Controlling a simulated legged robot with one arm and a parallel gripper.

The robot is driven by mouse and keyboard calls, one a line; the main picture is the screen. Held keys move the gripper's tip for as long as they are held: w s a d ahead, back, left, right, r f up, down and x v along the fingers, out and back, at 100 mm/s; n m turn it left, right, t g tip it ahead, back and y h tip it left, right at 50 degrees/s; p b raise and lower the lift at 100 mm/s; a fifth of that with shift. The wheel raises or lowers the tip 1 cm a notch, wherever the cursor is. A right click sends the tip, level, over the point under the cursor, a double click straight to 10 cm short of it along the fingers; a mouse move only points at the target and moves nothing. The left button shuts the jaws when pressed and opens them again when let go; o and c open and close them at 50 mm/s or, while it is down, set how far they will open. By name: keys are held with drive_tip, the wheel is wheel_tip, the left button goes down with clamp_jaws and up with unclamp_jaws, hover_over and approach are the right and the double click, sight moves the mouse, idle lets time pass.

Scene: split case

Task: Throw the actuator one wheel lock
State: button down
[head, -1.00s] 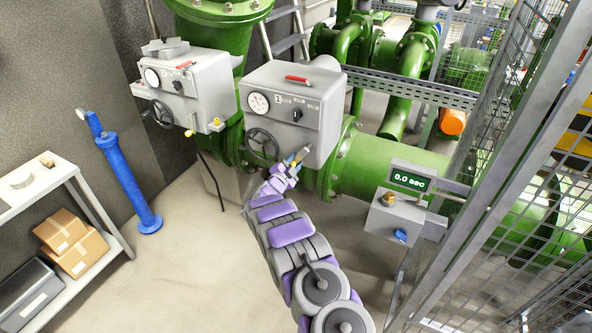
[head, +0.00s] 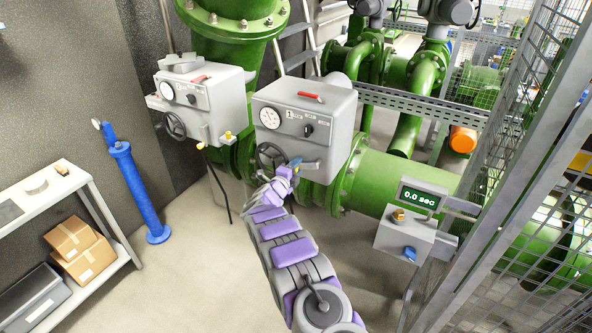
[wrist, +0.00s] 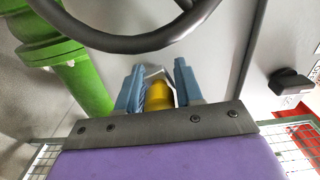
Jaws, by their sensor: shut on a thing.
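The nearer grey actuator box (head: 305,125) has a gauge, a black knob, a red handle on top and a dark handwheel (head: 272,157) low on its front. My gripper (head: 293,165) is at the box's lower front, just right of the handwheel. In the wrist view, the blue fingers of my gripper (wrist: 159,80) stand on both sides of a yellow cylindrical piece (wrist: 159,97) with a silvery end, likely the wheel lock, and are shut on it. The handwheel rim (wrist: 130,40) arcs just above the fingers. The lock is mostly hidden by my gripper in the head view.
A similar actuator box (head: 200,105) with yellow fittings stands to the left. A timer (head: 419,197) reading 0.0 sec is at right, beside a mesh fence (head: 545,200). Green pipes (head: 390,180) run behind. A shelf (head: 60,185) and blue post (head: 138,195) stand left.

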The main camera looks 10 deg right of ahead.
drive_tip(key=shift+s+d+f, duration=0.1)
drive_tip(key=shift+d+f, duration=0.15)
drive_tip(key=shift+f, duration=0.05)
drive_tip(key=c, duration=1.2)
unclamp_jaws()
drive_tip(key=o, duration=0.3)
drive_tip(key=shift+r, duration=0.2)
drive_tip(key=shift+s+a+r, duration=0.1)
drive_tip(key=shift+s+a, duration=0.15)
drive_tip(key=shift+a, duration=0.15)
drive_tip(key=p+v, duration=0.2)
drive_tip(key=v, duration=1.4)
drive_tip(key=shift+s, duration=0.3)
